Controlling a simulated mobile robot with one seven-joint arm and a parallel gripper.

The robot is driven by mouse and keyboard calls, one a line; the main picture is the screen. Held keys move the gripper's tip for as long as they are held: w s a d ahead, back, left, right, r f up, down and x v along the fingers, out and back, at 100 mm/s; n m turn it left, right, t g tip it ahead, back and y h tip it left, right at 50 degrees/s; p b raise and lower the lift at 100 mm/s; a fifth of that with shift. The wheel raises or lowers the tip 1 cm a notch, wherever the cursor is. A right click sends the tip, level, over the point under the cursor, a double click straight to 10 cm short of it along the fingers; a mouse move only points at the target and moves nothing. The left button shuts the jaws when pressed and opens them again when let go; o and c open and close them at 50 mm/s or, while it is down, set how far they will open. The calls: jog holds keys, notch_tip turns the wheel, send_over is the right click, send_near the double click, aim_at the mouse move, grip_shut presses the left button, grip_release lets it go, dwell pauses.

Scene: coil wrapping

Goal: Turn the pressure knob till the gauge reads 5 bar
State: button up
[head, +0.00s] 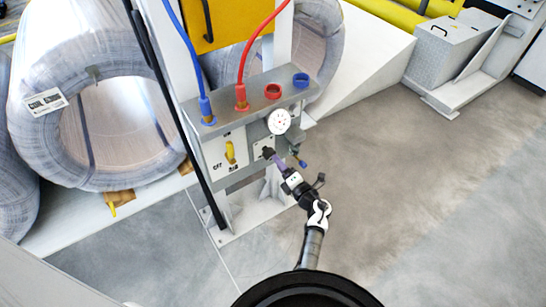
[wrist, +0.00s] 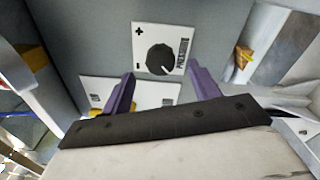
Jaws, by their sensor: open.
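The pressure knob is a black round knob (wrist: 160,58) on a white plate with plus and minus marks. In the wrist view it sits ahead of my gripper (wrist: 163,84), between the lines of its two purple fingers. The fingers are spread wide and empty, and appear short of the knob. In the head view the knob (head: 267,153) is a small dark shape at the panel front, with my gripper (head: 279,161) close in front of it. The pressure gauge (head: 279,121) is a white dial above the knob. Its needle is too small to read.
A yellow lever (head: 230,152) is on the panel left of the knob. A blue hose (head: 188,60) and a red hose (head: 247,55) plug into the top. Wrapped coils (head: 60,150) stand left. The floor at right is clear.

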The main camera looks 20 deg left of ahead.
jog(key=v, duration=0.7)
jog(key=shift+s+d, duration=0.2)
